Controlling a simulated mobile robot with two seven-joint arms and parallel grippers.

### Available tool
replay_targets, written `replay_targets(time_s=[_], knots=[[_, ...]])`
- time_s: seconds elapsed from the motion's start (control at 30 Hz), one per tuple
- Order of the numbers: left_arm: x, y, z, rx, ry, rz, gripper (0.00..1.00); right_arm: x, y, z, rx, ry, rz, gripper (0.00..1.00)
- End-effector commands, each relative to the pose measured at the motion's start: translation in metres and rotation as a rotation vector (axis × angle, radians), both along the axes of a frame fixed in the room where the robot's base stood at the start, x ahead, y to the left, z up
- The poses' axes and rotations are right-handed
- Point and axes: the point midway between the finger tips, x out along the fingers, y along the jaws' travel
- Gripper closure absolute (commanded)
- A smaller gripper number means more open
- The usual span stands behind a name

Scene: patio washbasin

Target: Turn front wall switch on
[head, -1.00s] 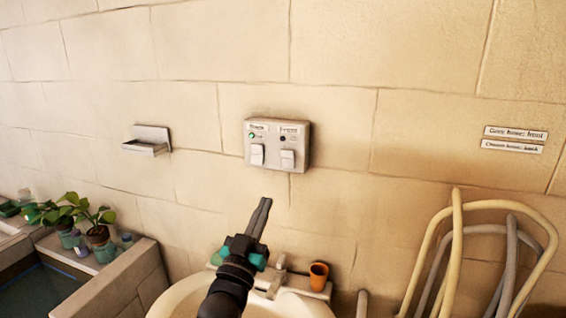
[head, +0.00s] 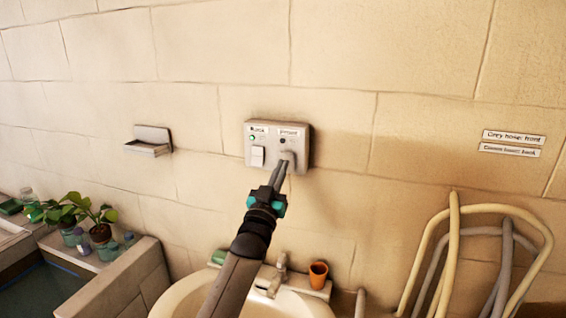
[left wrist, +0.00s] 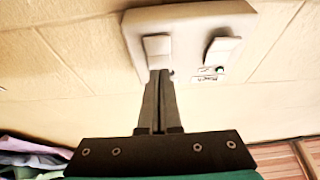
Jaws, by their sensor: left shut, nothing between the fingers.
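A pale switch box (head: 310,140) is on the stone wall, with two rocker switches side by side. The left rocker (head: 257,156) has a green light (head: 252,137) above it. The right rocker's light (head: 282,141) is dark; the small labels are hard to read. My left gripper (head: 287,160) is shut and empty, its fingertips over the right rocker, mostly hiding it. In the left wrist view, where the box appears turned over, the fingertips (left wrist: 159,74) are at the edge of that rocker (left wrist: 157,46). They look touching or nearly so. My right gripper is not in view.
A washbasin (head: 180,300) with a tap (head: 280,270) and an orange cup (head: 318,274) is below. A soap shelf (head: 148,143) is on the wall to the left. Hoses (head: 455,240) hang at the right under two label plates (head: 513,142). Potted plants (head: 100,230) stand lower left.

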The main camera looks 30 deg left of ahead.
Motion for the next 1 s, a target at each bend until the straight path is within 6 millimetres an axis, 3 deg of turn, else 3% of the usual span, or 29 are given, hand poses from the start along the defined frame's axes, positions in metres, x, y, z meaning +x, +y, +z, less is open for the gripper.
replay_targets(time_s=[0.2,1.0], knots=[[0.013,0.003,0.006,0.001,0.000,0.000,1.00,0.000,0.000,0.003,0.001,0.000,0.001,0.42],[0.020,0.005,0.011,0.000,0.000,0.000,1.00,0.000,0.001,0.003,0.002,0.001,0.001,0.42]])
